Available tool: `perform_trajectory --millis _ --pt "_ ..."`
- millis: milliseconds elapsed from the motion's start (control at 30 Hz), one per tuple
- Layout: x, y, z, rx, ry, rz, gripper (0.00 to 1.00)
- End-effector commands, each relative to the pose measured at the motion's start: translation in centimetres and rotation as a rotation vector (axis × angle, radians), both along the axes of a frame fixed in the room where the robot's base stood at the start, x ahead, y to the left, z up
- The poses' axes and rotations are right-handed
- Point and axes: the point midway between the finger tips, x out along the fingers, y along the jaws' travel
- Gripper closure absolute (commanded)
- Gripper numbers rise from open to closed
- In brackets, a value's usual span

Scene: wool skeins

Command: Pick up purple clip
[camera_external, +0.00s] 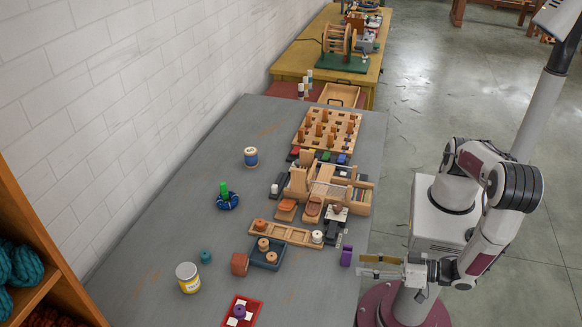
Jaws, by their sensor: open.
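A small upright purple block, which looks like the purple clip (346,256), stands near the right edge of the grey table. My gripper (361,265) is just to its right, with its fingers pointing left towards it. The two fingers are apart and nothing shows between them. A small gap seems to lie between the fingertips and the purple clip, but the exact distance is hard to tell. Another purple piece (239,311) sits on a red and white checked mat (254,305) near the front of the table.
Left of the purple clip are a wooden tray (286,233), a blue tray (267,265) and a brown block (240,264). A wooden loom-like frame (325,190) and a peg board (350,150) stand behind. A yellow-labelled can (188,278) is at left. The table (310,290) is clear in front of the clip.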

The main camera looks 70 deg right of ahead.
Motion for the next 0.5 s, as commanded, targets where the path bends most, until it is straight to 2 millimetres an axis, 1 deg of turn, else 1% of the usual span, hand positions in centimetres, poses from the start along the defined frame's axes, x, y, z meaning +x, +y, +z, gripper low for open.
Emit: perform_trajectory --millis 100,300,500 --pt "-0.5 -1.5 -0.6 -0.085 -0.056 0.027 0.57" --pt "-1.0 -3.6 -1.2 -0.218 -0.140 0.077 0.57" --pt "-1.2 -4.7 -1.4 -0.294 -0.189 0.109 0.57"
